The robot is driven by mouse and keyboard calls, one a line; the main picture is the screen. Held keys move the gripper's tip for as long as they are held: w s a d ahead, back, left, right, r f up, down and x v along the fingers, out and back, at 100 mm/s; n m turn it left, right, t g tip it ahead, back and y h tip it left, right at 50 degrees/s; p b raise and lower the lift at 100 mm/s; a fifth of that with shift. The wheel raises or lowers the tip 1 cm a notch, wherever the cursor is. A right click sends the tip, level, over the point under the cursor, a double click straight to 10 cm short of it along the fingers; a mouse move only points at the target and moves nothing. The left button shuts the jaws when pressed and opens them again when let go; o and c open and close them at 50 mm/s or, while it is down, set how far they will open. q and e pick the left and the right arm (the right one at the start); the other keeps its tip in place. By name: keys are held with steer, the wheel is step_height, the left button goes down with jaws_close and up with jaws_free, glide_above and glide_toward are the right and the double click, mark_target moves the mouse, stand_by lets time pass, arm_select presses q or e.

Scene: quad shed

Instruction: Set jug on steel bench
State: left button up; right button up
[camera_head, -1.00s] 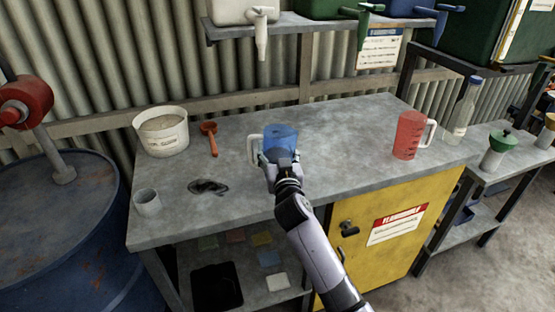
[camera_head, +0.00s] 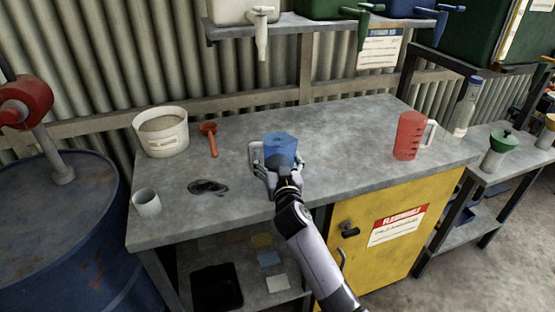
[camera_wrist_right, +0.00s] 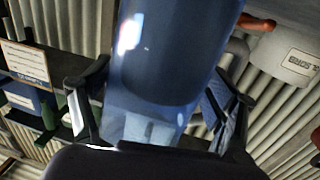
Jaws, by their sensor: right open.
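The blue translucent jug (camera_head: 281,147) stands upright on the steel bench (camera_head: 335,130), near its middle, with its pale handle on the left. My right gripper (camera_head: 284,168) is at the near side of the jug, its fingers open and spread to either side. In the right wrist view the jug (camera_wrist_right: 172,60) fills the middle between the two parted fingers (camera_wrist_right: 160,112). The jug's base is partly hidden by the gripper in the head view. A red jug (camera_head: 409,136) with a white handle stands at the bench's right end. My left gripper is not in view.
A white tub (camera_head: 162,132), an orange scoop (camera_head: 210,138), a grey cup (camera_head: 146,203) and a dark stain lie on the bench's left part. A clear bottle (camera_head: 464,108) stands at right. A shelf with spigoted containers hangs above.

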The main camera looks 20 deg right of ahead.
steer(key=shift+r, duration=0.15)
steer(key=s+a+b, duration=0.1)
steer(key=s, duration=1.1)
steer(key=shift+a, duration=0.35)
